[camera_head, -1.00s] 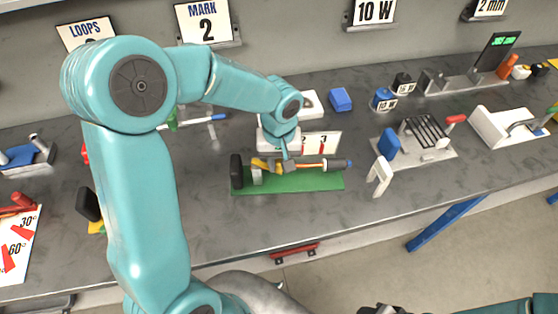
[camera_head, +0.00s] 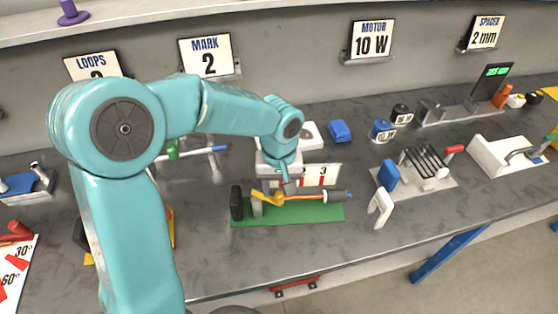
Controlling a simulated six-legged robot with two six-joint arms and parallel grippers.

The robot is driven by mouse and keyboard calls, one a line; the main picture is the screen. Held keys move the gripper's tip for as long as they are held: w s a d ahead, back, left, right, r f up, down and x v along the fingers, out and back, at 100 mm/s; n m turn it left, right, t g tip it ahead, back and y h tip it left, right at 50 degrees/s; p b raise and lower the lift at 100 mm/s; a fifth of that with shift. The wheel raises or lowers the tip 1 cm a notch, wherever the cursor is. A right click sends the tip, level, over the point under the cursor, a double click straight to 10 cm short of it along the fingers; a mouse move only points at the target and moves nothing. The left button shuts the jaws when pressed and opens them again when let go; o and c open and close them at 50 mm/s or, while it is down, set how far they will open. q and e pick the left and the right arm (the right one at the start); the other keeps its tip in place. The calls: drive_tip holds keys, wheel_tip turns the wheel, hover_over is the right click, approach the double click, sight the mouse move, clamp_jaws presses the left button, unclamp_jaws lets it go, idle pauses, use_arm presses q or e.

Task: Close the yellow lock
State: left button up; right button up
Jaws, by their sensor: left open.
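The yellow lock (camera_head: 266,198) is a small bent yellow piece on a fixture with a green base (camera_head: 300,214). It sits beside a grey post at the left part of the fixture, close to an orange rod (camera_head: 318,197) with a dark end. A black upright block (camera_head: 236,203) stands at the base's left end. My left gripper (camera_head: 288,188) is small in the view and points down over the fixture, just right of the yellow piece. It is open; whether it touches anything cannot be told. My right gripper is out of view.
A numbered white card (camera_head: 322,174) stands right behind the fixture. To its right are a white upright piece (camera_head: 381,208), a blue block (camera_head: 388,174) and a black rack (camera_head: 425,160). A blue cube (camera_head: 340,131) lies behind. The bench front is clear.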

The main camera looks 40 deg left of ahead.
use_arm(q)
wheel_tip(320, 180, up, 13)
idle(0.3)
